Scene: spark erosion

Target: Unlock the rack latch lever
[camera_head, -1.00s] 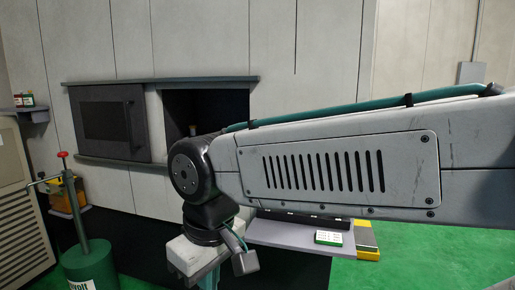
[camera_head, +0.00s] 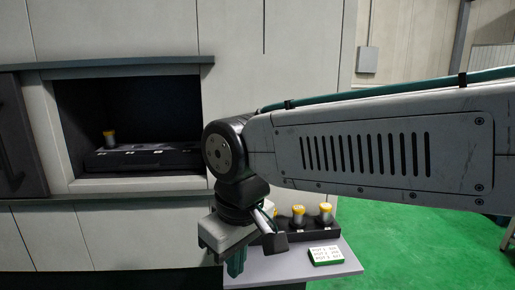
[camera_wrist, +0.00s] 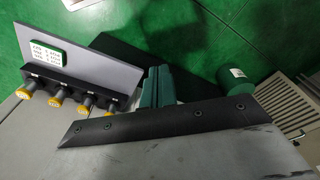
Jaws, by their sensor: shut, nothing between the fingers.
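My gripper (camera_head: 237,262) points down in front of the machine, with its green fingers partly cut off by my wrist in the head view. In the wrist view my gripper (camera_wrist: 155,88) is shut and empty. I cannot make out a latch lever in either view. A black rack (camera_head: 150,158) sits inside the open recess to the left of my arm, holding one yellow-topped holder (camera_head: 109,138). A second black rack (camera_head: 325,233) stands on a grey shelf right of my gripper, with several yellow-topped holders; it also shows in the wrist view (camera_wrist: 65,90).
A dark door (camera_head: 18,140) stands left of the recess. A small green-edged card (camera_head: 326,256) lies on the shelf (camera_head: 290,268). A dark ledge (camera_wrist: 170,122) crosses below my fingers in the wrist view. A green cylinder (camera_wrist: 235,80) stands beyond. Green floor is clear at right.

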